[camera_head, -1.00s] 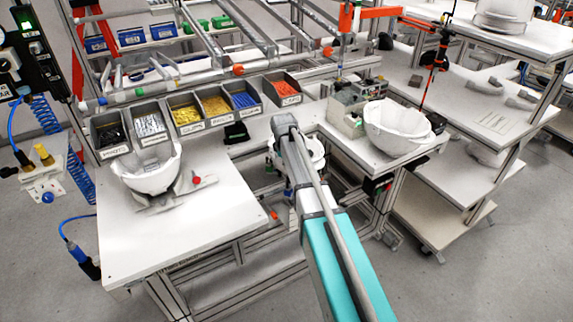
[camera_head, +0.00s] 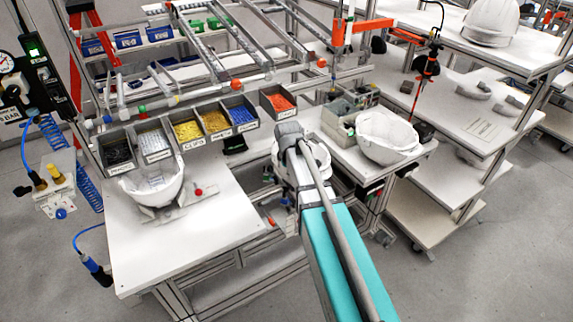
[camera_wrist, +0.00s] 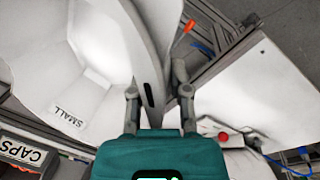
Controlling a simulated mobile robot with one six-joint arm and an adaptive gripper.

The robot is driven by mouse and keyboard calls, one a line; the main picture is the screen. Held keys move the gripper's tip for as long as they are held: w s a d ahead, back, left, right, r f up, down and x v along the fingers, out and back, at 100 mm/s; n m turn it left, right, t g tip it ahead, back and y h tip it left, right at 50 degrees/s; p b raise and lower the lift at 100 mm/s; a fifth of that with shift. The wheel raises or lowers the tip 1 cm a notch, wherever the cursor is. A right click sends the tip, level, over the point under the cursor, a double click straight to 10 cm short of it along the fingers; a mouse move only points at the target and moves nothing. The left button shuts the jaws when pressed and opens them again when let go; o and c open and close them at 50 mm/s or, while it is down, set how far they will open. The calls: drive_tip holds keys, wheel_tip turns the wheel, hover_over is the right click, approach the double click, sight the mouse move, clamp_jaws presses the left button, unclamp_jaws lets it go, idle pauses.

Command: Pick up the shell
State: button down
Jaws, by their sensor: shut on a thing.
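A white helmet shell (camera_wrist: 95,45) with a "SMALL" label fills the left of the wrist view. My gripper (camera_wrist: 156,86) has one finger on each side of its rim and is shut on it. In the head view the held shell (camera_head: 318,158) is mostly hidden behind the end of my arm, and the fingers are hidden there. Another white shell (camera_head: 156,190) sits on a fixture on the left table. A third shell (camera_head: 386,138) sits on the table to the right.
The left white table (camera_head: 190,238) has free room at its front. A row of part bins, including a yellow one (camera_head: 188,132), lines its back. A rack (camera_head: 470,120) stands right, with a shell (camera_head: 490,22) on top. An orange-armed frame (camera_head: 375,27) stands behind.

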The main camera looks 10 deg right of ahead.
drive_tip(key=shift+s+d+r+p, duration=0.1)
drive_tip(key=shift+s+r+p, duration=0.15)
drive_tip(key=shift+s, duration=0.4)
drive_tip(key=shift+s+d+r+p, duration=0.1)
drive_tip(key=shift+s+r+p, duration=0.2)
drive_tip(key=shift+s, duration=0.4)
drive_tip(key=shift+s+r+p, duration=0.1)
drive_tip(key=shift+s+r, duration=0.25)
drive_tip(key=shift+s, duration=0.3)
